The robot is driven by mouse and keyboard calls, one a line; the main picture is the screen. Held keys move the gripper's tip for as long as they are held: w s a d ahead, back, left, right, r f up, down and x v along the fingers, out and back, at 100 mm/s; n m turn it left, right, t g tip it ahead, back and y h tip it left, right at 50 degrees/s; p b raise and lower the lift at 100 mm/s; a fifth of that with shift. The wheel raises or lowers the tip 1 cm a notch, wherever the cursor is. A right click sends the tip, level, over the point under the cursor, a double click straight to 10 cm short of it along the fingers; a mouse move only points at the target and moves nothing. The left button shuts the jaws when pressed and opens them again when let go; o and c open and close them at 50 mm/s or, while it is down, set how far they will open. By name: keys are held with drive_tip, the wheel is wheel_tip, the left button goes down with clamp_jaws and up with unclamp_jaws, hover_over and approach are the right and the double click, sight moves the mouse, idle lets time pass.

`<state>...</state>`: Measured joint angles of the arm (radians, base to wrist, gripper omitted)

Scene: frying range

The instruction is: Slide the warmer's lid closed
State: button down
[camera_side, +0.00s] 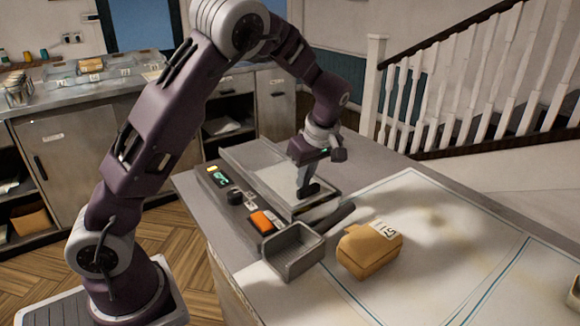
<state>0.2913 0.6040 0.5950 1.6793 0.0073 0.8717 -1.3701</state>
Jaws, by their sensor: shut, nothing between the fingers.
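The warmer (230,158) is a long, low grey unit set into the counter, with a raised rim and a control panel along its left side. A pale flat surface (268,178) lies within its rim; I cannot tell for sure how much of this is lid and how much is opening. My gripper (305,186) is shut and empty. It points down at the near right end of the warmer. A dark block shows at the fingertips; I cannot tell whether it is the lid's handle or part of the fingers, nor whether they touch.
A green display (220,179) and an orange switch (262,221) are on the panel.

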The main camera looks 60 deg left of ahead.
drive_tip(key=shift+d, duration=1.35)
drive_tip(key=a, duration=0.5)
drive_tip(key=v, duration=1)
drive_tip(key=s+d+r+m+t+h, duration=0.25)
drive_tip(key=s+r+m, duration=0.2)
drive_tip(key=s, duration=0.35)
drive_tip(key=s+d+m+t, duration=0.1)
drive_tip(key=s+d+m, duration=0.1)
drive_tip(key=s+m, duration=0.2)
drive_tip(key=s+d+m+t+h, duration=0.1)
drive_tip(key=s+d+m, duration=0.2)
drive_tip(key=s+m, duration=0.2)
drive_tip(key=s+d+f+m+t, duration=0.1)
drive_tip(key=s+d+m, duration=0.2)
drive_tip(key=s, duration=0.6)
drive_tip(key=shift+s+d+m, duration=0.25)
drive_tip(key=shift+s+m, duration=0.15)
drive_tip(key=shift+m, duration=0.35)
